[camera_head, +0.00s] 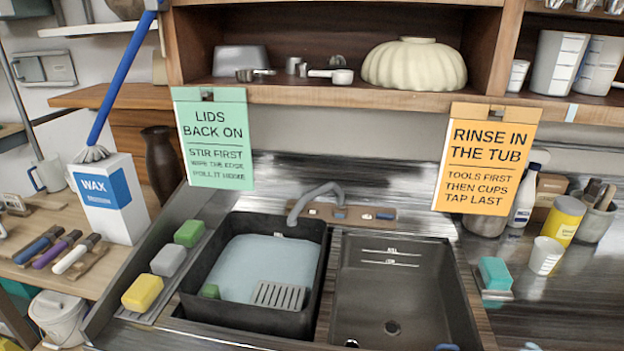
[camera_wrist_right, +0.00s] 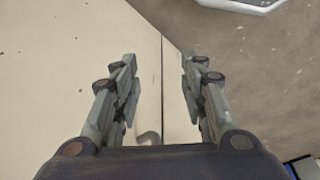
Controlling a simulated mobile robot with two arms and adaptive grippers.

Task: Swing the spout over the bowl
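The grey spout (camera_head: 316,194) rises from a tap plate (camera_head: 350,214) behind the two basins. It curves left and its tip hangs over the back part of the black tub (camera_head: 318,262) on the left side. The tub holds pale bluish water (camera_head: 262,262). The right basin (camera_head: 400,296) is a dark, empty sink bowl with a drain, and the spout is not over it. My right gripper (camera_wrist_right: 160,75) is open and empty in the right wrist view, away from the spout. My left gripper is not in view.
A green sign (camera_head: 214,140) and an orange sign (camera_head: 487,158) hang from the shelf above the sinks. Sponges (camera_head: 143,292) line the left ledge. A grey grate (camera_head: 278,295) lies in the tub. A white cup (camera_head: 545,256) and a yellow can (camera_head: 565,220) stand at right.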

